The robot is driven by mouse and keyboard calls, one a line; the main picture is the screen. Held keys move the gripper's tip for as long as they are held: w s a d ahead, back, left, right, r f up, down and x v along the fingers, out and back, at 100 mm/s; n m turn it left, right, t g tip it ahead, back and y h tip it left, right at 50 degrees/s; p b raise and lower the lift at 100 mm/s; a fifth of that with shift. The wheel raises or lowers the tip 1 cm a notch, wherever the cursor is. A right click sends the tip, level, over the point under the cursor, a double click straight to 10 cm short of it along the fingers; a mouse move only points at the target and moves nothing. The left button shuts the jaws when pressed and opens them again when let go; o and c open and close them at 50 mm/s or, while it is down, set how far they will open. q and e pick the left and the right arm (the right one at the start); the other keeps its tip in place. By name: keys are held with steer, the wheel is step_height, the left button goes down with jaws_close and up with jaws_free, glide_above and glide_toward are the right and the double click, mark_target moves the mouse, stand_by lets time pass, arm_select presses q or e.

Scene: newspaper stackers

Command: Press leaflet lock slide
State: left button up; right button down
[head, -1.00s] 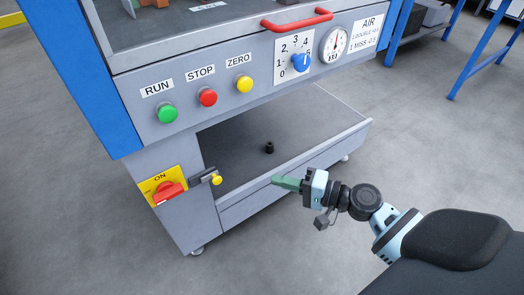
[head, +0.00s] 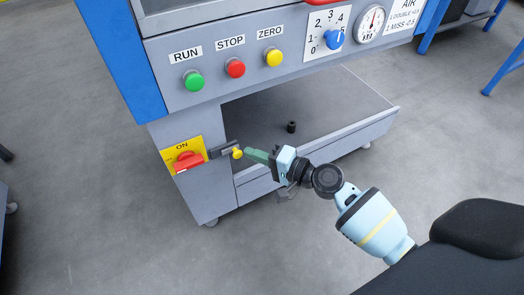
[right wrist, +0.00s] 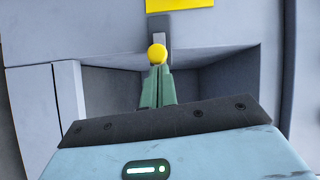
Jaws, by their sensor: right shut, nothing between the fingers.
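The lock slide is a dark bar (head: 222,149) with a yellow round knob (head: 237,153) at its end, on the machine's lower cabinet beside the red ON switch. My right gripper (head: 249,154) has green fingers, shut and empty, with the tips at or very near the knob from the right. In the right wrist view the yellow knob (right wrist: 157,54) stands straight in front of the shut fingertips (right wrist: 157,70). Whether they touch cannot be told. My left gripper is not in view.
The red rotary switch (head: 187,161) sits on a yellow plate just left of the slide. Green, red and yellow buttons (head: 274,57) are above. A small black peg (head: 291,127) stands on the open lower shelf (head: 340,105). The floor in front is clear.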

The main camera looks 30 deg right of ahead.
mark_target(222, 153)
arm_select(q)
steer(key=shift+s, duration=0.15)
arm_select(e)
steer(key=a, duration=0.4)
steer(key=shift+p, duration=0.4)
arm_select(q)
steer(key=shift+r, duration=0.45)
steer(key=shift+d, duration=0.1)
arm_select(e)
steer(key=shift+r, duration=0.1)
